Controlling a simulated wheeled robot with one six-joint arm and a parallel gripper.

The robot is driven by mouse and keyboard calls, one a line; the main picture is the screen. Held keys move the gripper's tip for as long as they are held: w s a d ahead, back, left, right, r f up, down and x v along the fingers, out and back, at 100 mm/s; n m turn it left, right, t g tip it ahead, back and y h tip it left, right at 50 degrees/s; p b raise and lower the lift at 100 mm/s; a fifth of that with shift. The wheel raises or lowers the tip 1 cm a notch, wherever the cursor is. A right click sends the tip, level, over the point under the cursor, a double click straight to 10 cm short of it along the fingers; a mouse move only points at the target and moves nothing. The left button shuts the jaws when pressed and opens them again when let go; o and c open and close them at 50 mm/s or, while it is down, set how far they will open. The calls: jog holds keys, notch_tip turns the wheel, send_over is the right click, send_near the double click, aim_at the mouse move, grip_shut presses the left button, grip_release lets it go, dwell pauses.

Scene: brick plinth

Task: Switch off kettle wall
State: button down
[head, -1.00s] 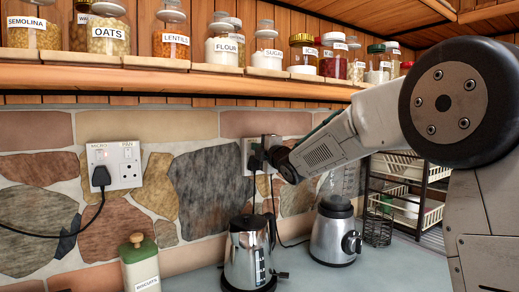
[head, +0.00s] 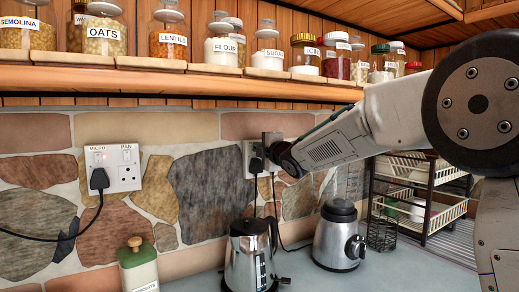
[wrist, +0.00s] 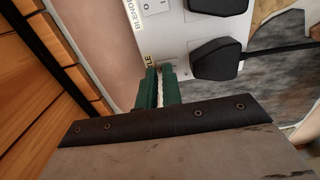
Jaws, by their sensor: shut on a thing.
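The double wall socket (head: 249,152) is on the stone wall above the steel kettle (head: 250,258), partly hidden by my arm. In the wrist view its white plate (wrist: 200,35) carries a "BLENDER" label, a partly hidden label ending in "TLE", a white rocker switch (wrist: 155,5) and black plugs (wrist: 217,58). My gripper (wrist: 161,72) has its green fingertips against the plate beside the "TLE" label. They are shut on the kettle switch, which they mostly hide, so its position cannot be told.
Another double socket (head: 115,168), labelled MICRO and PAN, holds a black plug at left. A blender (head: 340,237) and a dish rack (head: 425,195) stand on the right. A green-lidded biscuit tin (head: 138,268) is at front left. A wooden shelf (head: 200,80) with jars hangs above.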

jog(key=v, duration=1.4)
jog(key=shift+r, duration=0.4)
jog(key=s+d+f+m+g+h, duration=0.35)
jog(key=s+d+f+m, duration=0.3)
jog(key=s, duration=0.25)
jog(key=s+d+f+m+g+h, duration=0.3)
jog(key=s+d+f+m+h, duration=0.2)
jog(key=s+d+m, duration=0.3)
jog(key=s+f+m+g, duration=0.4)
jog(key=s+f, duration=0.1)
jog(key=s, duration=0.8)
jog(key=s+a+f+m+g, duration=0.1)
jog(key=s+f+m+g, duration=0.3)
jog(key=s, duration=1)
notch_tip(320, 180, down, 2)
jog(key=shift+f+g+y, duration=0.1)
jog(key=shift+g+y, duration=0.25)
jog(key=shift+y, duration=0.1)
